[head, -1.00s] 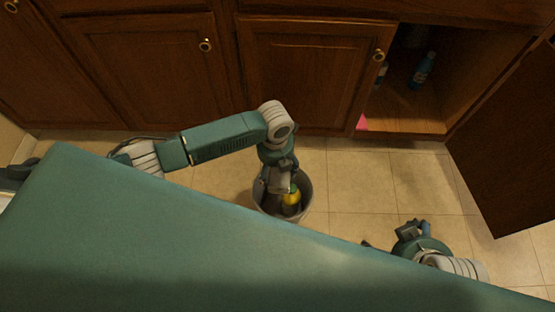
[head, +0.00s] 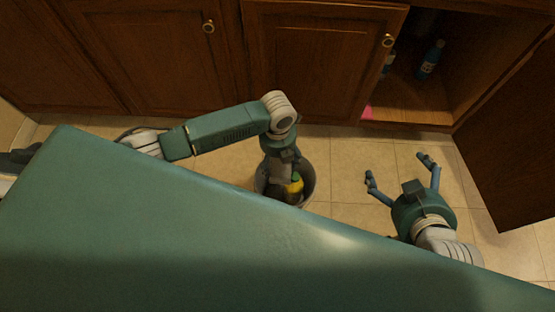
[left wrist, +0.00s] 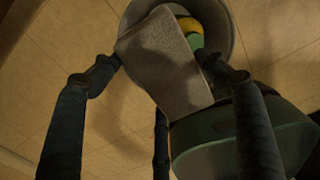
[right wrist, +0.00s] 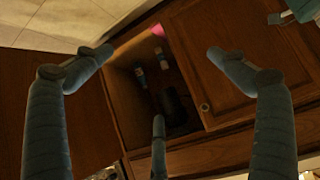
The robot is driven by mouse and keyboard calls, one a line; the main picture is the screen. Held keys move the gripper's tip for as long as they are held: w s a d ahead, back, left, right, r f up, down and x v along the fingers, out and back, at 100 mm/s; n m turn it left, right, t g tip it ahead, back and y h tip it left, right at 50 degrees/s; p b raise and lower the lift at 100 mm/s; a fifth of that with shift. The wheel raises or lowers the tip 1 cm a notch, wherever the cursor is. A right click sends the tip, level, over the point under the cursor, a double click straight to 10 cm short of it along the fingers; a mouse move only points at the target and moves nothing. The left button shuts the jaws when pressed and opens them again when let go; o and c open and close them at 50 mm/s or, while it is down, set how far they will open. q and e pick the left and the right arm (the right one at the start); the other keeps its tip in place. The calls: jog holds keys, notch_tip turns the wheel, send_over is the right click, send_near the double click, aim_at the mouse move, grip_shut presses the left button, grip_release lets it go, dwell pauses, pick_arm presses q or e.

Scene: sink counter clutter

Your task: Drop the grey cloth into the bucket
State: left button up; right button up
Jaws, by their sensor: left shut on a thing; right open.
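The grey cloth (left wrist: 165,62) is a flat grey piece between the fingers of my left gripper (left wrist: 160,64) in the left wrist view. My left gripper is shut on it. The cloth overlaps the opening of the grey bucket (left wrist: 231,38). In the head view the bucket (head: 309,180) stands on the floor, with my left gripper (head: 279,170) over its left part. The cloth is hard to tell from the gripper there. My right gripper (head: 398,169) is open and empty, to the right of the bucket.
A yellow and green object (head: 294,187) is inside the bucket. An open cabinet (head: 405,108) at the back right holds a blue bottle (head: 431,60) and a pink item (head: 367,113). Its door (head: 510,150) swings out on the right. Tiled floor is clear between bucket and right gripper.

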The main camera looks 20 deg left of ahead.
aim_at(278, 166)
pick_arm(q)
notch_tip(278, 166, down, 2)
jog(key=shift+f+b, duration=0.1)
jog(key=shift+b, duration=0.9)
jog(key=shift+f+b, duration=0.8)
jog(key=shift+b, duration=0.15)
pick_arm(e)
jog(key=w+a+r+t+y, duration=0.1)
jog(key=r+t, duration=0.4)
jog(key=r, duration=0.5)
jog(key=w+a+r+t+y, duration=0.2)
jog(key=w+r+t, duration=0.3)
jog(key=r, duration=0.6)
jog(key=shift+w+a+t, duration=0.15)
jog(key=shift+a+t, duration=0.35)
jog(key=shift+a, duration=0.15)
pick_arm(q)
jog(key=o, duration=1.2)
jog(key=shift+o, duration=0.2)
notch_tip(278, 166, up, 12)
jog(key=shift+f, duration=0.1)
